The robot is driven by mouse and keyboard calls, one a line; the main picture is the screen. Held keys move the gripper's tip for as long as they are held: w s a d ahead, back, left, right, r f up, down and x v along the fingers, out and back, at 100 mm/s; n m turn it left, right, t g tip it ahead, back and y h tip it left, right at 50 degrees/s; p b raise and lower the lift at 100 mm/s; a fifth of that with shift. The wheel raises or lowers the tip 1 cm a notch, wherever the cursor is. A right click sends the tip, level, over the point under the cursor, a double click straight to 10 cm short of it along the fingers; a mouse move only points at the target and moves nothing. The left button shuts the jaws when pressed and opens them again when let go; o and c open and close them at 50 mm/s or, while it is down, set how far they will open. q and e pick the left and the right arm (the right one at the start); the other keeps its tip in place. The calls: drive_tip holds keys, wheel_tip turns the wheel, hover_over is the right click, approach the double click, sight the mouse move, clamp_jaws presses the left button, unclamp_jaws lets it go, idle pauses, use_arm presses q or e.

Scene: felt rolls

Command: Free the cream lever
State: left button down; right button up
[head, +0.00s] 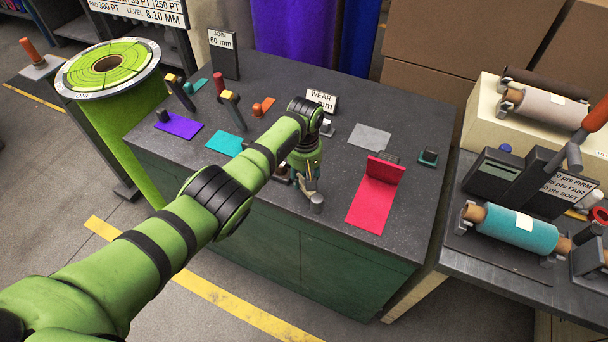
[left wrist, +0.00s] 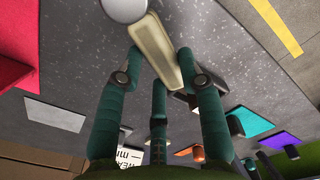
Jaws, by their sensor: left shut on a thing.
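The cream lever (left wrist: 158,52) is a long pale bar in the left wrist view, lying between my fingers with one end by a round grey knob (left wrist: 123,8). My left gripper (head: 309,184) is low over the front middle of the dark worktop, shut on the lever. In the left wrist view its green fingers (left wrist: 159,56) flank the bar. In the head view the fingers hide most of the lever, and a grey post (head: 317,203) stands just in front of them. My right gripper does not show.
A red felt piece (head: 366,208) lies right of the gripper, near a grey patch (head: 370,136). Teal (head: 223,144) and purple (head: 179,125) pieces lie left, with small tools behind. A WEAR sign (head: 323,101) stands behind. A side bench holds a teal roll (head: 520,228).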

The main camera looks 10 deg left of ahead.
use_arm(q)
drive_tip(key=shift+a+f, duration=0.1)
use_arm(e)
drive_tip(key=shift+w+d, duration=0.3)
use_arm(q)
drive_tip(key=c, duration=0.8)
unclamp_jaws()
drive_tip(key=shift+r, duration=0.55)
wheel_tip(320, 180, up, 11)
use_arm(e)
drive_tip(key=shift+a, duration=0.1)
use_arm(q)
drive_tip(key=shift+s+f, duration=0.1)
